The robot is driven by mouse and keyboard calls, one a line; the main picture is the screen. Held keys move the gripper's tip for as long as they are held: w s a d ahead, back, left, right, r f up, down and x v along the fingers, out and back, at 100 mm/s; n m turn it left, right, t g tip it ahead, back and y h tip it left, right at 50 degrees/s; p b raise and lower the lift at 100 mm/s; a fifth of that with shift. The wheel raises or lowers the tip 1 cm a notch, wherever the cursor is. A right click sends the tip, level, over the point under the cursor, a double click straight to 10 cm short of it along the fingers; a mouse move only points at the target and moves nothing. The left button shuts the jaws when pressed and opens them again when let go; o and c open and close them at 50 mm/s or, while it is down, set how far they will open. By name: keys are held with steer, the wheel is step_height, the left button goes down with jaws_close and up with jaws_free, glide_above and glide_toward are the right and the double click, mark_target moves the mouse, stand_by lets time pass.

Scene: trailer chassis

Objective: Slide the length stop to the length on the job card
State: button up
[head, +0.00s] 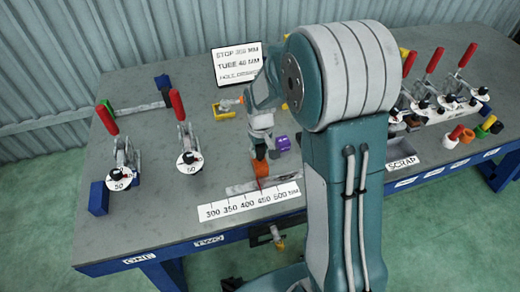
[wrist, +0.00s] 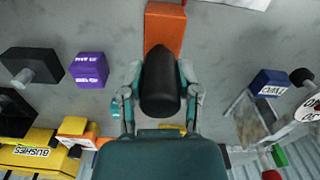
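The length stop is an orange block (head: 261,169) with a thin red pointer, on a metal rail (head: 240,188) behind a white scale (head: 250,202) marked 300 to 500 mm. Its pointer looks close to the 450 mark; the exact reading is too small to tell. The job card (head: 237,65) stands at the back; its STOP line begins with a 3, but the other digits are blurred. My gripper (head: 259,153) is just above and behind the block. Contact cannot be told.
A purple block (head: 283,143) lies right of my gripper, also in the wrist view (wrist: 89,70). Red-handled clamps (head: 122,165) stand at left, others at right behind my arm. A blue block (head: 98,198) is at the left edge. The bench between the left clamps and stop is clear.

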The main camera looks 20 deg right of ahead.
jaws_close()
steer(key=a, duration=1.1)
steer(key=shift+a+f, duration=0.1)
steer(key=shift+a, duration=0.3)
steer(key=shift+d, duration=0.1)
steer(key=o, duration=1)
jaws_free()
step_height(320, 180, up, 12)
